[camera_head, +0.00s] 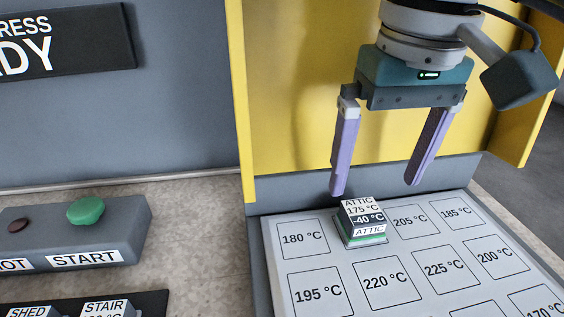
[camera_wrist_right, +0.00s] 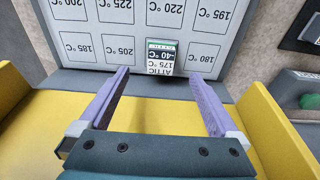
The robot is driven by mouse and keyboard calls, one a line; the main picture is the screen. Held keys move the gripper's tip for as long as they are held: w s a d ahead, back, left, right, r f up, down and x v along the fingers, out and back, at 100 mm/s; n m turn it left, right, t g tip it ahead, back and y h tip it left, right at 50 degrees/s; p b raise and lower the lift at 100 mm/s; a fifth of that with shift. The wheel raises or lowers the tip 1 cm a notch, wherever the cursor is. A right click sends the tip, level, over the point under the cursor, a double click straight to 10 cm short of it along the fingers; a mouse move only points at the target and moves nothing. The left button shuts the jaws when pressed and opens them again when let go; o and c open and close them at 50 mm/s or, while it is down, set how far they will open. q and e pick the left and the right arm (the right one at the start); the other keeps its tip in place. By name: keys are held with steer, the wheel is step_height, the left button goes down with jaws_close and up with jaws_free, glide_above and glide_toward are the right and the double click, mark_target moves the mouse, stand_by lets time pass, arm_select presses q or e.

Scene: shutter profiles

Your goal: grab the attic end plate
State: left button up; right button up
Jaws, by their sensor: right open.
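The attic end plate (camera_head: 362,221) is a small block with a white and dark label reading "ATTIC 175 °C -40 °C" and a green band near its base. It stands on the light board between the 180 °C and 205 °C squares. In the right wrist view the plate (camera_wrist_right: 161,58) appears ahead of and between the two fingers. My right gripper (camera_head: 373,190) is open and empty, with its purple fingers above and behind the plate. It also shows in the right wrist view (camera_wrist_right: 161,82). My left gripper is not in view.
The board (camera_head: 268,262) carries squares marked with temperatures. A yellow panel (camera_head: 290,120) rises behind it. At left are a grey control box (camera_head: 120,228) with a green START button (camera_head: 86,211), and blocks labelled SHED and STAIR (camera_head: 105,308).

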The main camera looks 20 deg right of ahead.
mark_target(364, 212)
steer(key=f, duration=0.4)
steer(key=w+f, duration=0.1)
steer(key=f, duration=0.2)
steer(key=shift+c, duration=0.4)
jaws_close()
stand_by(0.3)
